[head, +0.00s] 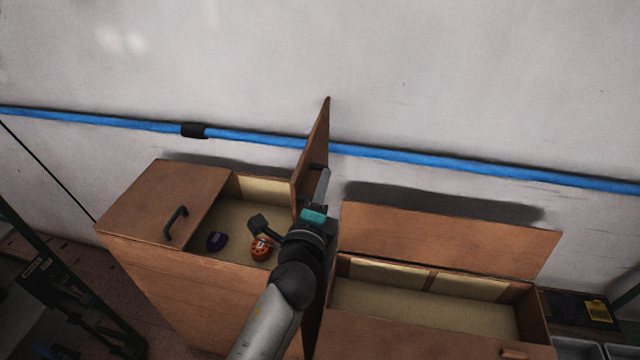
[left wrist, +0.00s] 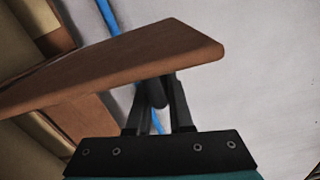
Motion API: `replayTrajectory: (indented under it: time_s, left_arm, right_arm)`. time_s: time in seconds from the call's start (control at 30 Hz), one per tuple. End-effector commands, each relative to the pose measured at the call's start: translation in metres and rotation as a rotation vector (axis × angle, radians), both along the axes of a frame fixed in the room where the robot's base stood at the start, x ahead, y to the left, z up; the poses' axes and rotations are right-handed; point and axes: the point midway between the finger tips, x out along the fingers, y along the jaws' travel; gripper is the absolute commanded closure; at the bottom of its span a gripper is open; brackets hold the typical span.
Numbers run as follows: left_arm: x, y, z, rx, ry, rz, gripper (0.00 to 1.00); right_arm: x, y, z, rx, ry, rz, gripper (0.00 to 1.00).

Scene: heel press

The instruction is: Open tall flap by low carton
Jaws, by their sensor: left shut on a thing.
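The tall brown carton (head: 190,285) stands at left centre in the head view. Its flap beside the low carton (head: 312,150) stands upright, showing nearly edge-on, and also crosses the left wrist view (left wrist: 130,62). My left gripper (head: 321,187) is at this flap's right face. In the left wrist view its fingers (left wrist: 157,105) are shut on the flap's dark handle (left wrist: 157,90). The tall carton's other flap (head: 160,200) lies flat with a black handle (head: 175,223). The low carton (head: 430,335) is at right, its back flap (head: 450,240) raised. My right gripper is not seen.
Inside the tall carton lie a dark purple item (head: 216,241) and an orange item (head: 262,248). The low carton's visible inside looks empty. A wall with a blue pipe (head: 440,163) runs behind. A dark tray with a yellow label (head: 599,311) is at far right.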

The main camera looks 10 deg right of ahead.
Motion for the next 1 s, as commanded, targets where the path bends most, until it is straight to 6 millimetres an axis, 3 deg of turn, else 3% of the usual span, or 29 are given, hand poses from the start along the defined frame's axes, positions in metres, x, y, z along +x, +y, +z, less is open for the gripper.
replayTrajectory:
  time_s: [0.33,0.37,0.6,1.0]
  left_arm:
    - [0.0002,-0.0025,0.006,0.0,-0.014,-0.006,1.0]
    - [0.0002,-0.0025,0.006,-0.001,-0.014,-0.006,0.79]
    - [0.0,-0.0018,0.0033,0.0,-0.008,-0.004,0.53]
    - [-0.0079,0.0026,0.0005,0.0,-0.002,-0.001,0.53]
  right_arm:
    - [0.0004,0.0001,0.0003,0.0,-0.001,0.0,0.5]
    - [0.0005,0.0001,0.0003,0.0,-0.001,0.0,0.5]
    - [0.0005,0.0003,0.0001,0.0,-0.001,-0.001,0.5]
    - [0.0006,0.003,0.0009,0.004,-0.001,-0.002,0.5]
